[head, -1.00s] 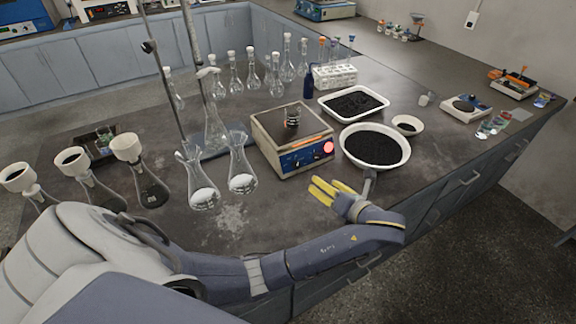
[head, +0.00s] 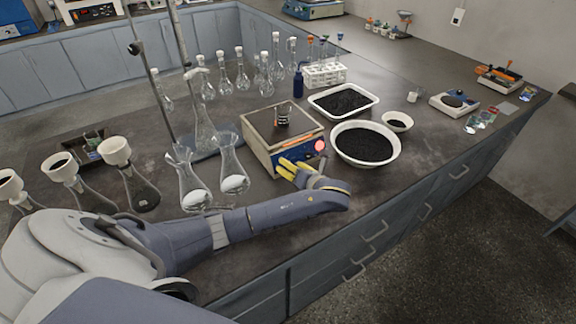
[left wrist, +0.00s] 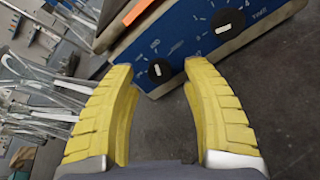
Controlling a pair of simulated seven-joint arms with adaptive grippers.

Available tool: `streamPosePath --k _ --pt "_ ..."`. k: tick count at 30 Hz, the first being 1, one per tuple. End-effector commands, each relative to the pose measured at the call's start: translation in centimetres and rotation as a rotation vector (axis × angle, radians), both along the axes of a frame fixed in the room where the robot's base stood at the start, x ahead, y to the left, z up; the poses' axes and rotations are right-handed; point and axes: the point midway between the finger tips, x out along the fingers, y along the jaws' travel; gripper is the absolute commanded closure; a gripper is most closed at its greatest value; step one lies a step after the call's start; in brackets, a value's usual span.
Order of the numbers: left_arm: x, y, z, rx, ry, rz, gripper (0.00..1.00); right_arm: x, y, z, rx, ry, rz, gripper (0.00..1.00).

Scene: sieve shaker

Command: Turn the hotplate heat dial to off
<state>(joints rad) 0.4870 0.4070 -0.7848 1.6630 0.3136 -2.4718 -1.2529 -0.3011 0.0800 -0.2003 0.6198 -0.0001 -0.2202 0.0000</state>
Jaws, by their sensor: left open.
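The hotplate (head: 258,143) has a beige body, a dark top and a blue front panel, with a lit red disc at its right end. In the left wrist view, two black dials with white marks show on the blue panel (left wrist: 187,33). The nearer dial (left wrist: 160,71) lies between the open, empty fingertips (left wrist: 157,66), with no clear contact. The other dial (left wrist: 222,20) is farther up and right, beside a label that seems to read TIME. The heat label is not legible.
A small beaker (head: 283,117) stands on the hotplate. A round white bowl of black grains (head: 393,160) is close on the right, with a similar rectangular tray (head: 372,93) behind. Glass flasks (head: 232,165) stand close on the left. The counter's front edge is near my forearm.

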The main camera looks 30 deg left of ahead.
Motion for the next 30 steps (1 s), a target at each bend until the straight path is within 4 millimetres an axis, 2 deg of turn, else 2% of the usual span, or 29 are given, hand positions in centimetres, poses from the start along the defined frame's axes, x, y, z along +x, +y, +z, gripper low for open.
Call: streamPosePath --k 7,20,30 --pt "0.8 1.6 -0.6 0.000 0.000 0.000 0.51 0.1 0.0 0.0 0.000 -0.001 0.000 0.52" --pt "0.9 1.9 -0.7 0.000 0.000 0.000 0.50 0.1 0.0 0.0 0.000 -0.002 0.000 0.52" --pt "0.9 1.9 -0.7 0.000 0.000 0.000 0.90 0.1 0.0 0.0 0.000 -0.002 -0.001 0.52"
